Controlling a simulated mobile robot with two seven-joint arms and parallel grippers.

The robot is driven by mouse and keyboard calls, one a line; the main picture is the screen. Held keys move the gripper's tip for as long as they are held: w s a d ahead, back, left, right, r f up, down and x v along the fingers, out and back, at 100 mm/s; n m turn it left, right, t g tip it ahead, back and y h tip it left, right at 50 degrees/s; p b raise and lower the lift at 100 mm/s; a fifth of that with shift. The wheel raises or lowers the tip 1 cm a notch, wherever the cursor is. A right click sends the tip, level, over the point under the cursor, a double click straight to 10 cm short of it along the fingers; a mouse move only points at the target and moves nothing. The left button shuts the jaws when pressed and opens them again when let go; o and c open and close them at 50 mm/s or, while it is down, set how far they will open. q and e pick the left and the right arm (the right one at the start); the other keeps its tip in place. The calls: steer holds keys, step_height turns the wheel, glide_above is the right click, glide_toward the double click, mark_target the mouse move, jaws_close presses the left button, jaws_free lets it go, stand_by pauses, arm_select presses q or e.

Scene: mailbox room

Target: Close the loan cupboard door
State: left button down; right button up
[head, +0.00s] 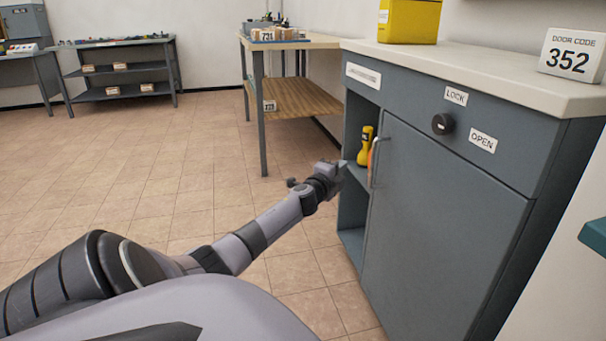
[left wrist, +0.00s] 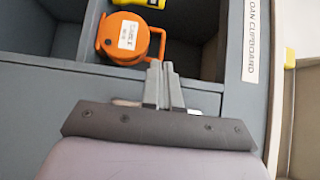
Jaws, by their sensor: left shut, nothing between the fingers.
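The loan cupboard (head: 570,150) is a grey unit with a pale top at the right of the head view. Its door (head: 445,220) covers the right part of the front, leaving a strip of shelves open at the left. A bar handle (head: 374,160) stands near the door's left edge. My left gripper (head: 340,166) is shut and empty in front of the open strip, left of the handle. In the left wrist view its fingertips (left wrist: 163,68) are just before an orange reel (left wrist: 129,40) in a compartment; contact is unclear. My right gripper is out of view.
A yellow tool (head: 365,146) stands on the cupboard shelf. A black knob (head: 442,124) sits between LOCK and OPEN labels. A yellow box (head: 409,20) and a door code sign (head: 572,54) stand on top. The tiled floor at left is clear.

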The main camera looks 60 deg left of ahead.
arm_select(q)
steer(key=s+a+p, duration=0.2)
steer(key=s, duration=0.6)
steer(key=shift+s+a, duration=0.25)
steer(key=shift+s, duration=0.15)
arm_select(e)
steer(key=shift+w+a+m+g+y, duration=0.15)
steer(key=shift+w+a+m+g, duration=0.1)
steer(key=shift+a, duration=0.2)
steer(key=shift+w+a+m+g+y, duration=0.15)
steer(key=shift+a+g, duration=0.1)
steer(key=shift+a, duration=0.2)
